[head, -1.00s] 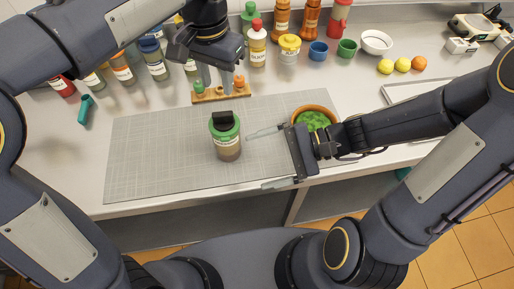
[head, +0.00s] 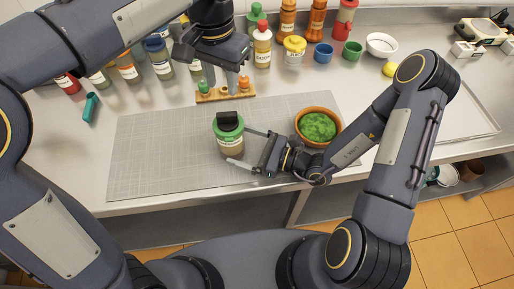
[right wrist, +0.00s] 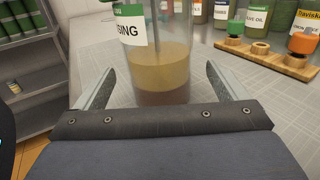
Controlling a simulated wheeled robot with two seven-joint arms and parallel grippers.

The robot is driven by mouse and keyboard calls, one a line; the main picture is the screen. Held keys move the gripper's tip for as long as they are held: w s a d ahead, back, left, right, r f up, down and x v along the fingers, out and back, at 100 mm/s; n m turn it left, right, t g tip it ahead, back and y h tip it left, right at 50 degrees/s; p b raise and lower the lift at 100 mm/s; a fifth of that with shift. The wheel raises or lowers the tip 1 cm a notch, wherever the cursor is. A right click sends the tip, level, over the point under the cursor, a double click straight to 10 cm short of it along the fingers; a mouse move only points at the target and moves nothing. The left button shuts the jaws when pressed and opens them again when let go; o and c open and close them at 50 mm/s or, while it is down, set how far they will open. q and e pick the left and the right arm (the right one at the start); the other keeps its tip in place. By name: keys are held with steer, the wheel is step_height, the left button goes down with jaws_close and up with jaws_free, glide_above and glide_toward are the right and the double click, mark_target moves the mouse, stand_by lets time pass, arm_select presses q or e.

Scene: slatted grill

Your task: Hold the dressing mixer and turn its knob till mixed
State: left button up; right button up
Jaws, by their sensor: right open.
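The dressing mixer (head: 230,143) is a clear jar with a green lid and a black knob (head: 228,120) on top. It stands upright on the grey mat. My right gripper (head: 237,146) is open at the jar's right side, its fingers pointing at the jar. In the right wrist view, the jar (right wrist: 160,70) with layered brown liquid stands between and just beyond the two spread fingertips (right wrist: 159,68); contact cannot be told. My left gripper (head: 221,87) is above and behind the mixer, its two fingers apart and pointing down, with nothing seen between them.
A bowl of greens (head: 318,126) is right of the mixer, close to my right arm. Several bottles line the back. The mat's left part (head: 150,155) is clear.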

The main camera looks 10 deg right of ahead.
mark_target(233, 143)
steer(key=shift+x, duration=1.65)
steer(key=c, duration=1.4)
steer(key=o, duration=0.7)
steer(key=shift+c, duration=0.2)
steer(key=c, duration=0.4)
arm_select(q)
steer(key=shift+o, duration=0.3)
